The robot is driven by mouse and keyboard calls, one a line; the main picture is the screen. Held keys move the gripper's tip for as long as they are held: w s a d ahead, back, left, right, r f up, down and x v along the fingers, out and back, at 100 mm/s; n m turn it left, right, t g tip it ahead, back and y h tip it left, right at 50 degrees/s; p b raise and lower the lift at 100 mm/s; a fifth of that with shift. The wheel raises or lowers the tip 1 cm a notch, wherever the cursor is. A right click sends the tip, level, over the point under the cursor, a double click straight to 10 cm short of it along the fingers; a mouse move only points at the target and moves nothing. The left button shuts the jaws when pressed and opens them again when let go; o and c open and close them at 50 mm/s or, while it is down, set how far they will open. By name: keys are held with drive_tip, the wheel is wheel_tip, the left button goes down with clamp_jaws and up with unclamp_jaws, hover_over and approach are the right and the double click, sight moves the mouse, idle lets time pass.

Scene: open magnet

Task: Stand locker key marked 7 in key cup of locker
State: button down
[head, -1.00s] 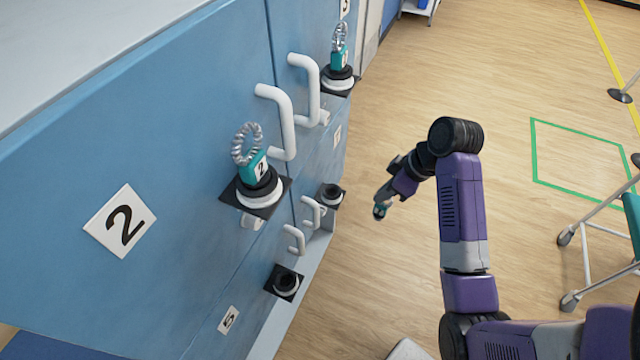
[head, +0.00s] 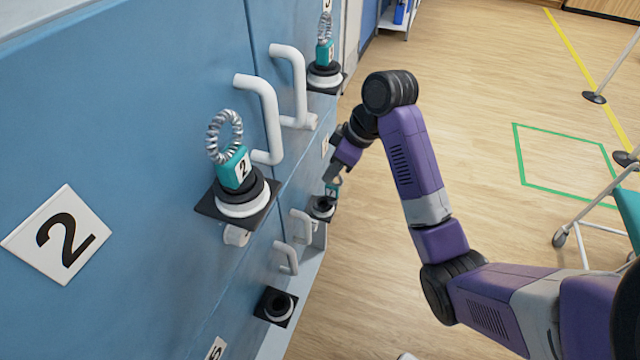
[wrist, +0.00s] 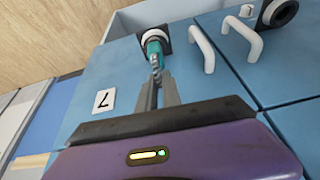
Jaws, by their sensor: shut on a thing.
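My gripper (head: 338,178) is shut on the coiled ring of a teal key (head: 331,189), low on the locker front in the head view. In the wrist view, my fingers (wrist: 159,92) pinch the silver coil (wrist: 156,66), with the teal key (wrist: 154,44) beyond them. The key's far end is at the key cup (head: 321,208) on its black plate, also seen in the wrist view (wrist: 166,35). I cannot tell whether it is inside or just over the cup. A label 7 (wrist: 104,100) is on that blue locker door. The key's own number is not readable.
Two other teal keys stand in upper cups, the nearer marked 2 (head: 237,168), the farther (head: 325,53). A lower cup (head: 278,306) is empty. White handles (head: 262,115) project from the doors. Open floor (head: 430,80) lies right; a wheeled frame (head: 590,225) stands at far right.

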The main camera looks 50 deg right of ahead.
drive_tip(key=shift+w+a+r, duration=0.1)
drive_tip(key=shift+w+a, duration=0.05)
drive_tip(key=shift+w, duration=0.25)
drive_tip(key=shift+w+a+r, duration=0.1)
drive_tip(key=shift+w+a, duration=0.05)
drive_tip(key=shift+w, duration=0.25)
drive_tip(key=shift+p+x, duration=0.55)
drive_tip(key=shift+x, duration=1.45)
drive_tip(key=c, duration=1.5)
unclamp_jaws()
drive_tip(key=shift+s, duration=0.1)
drive_tip(key=p+v, duration=0.4)
drive_tip(key=v, duration=0.8)
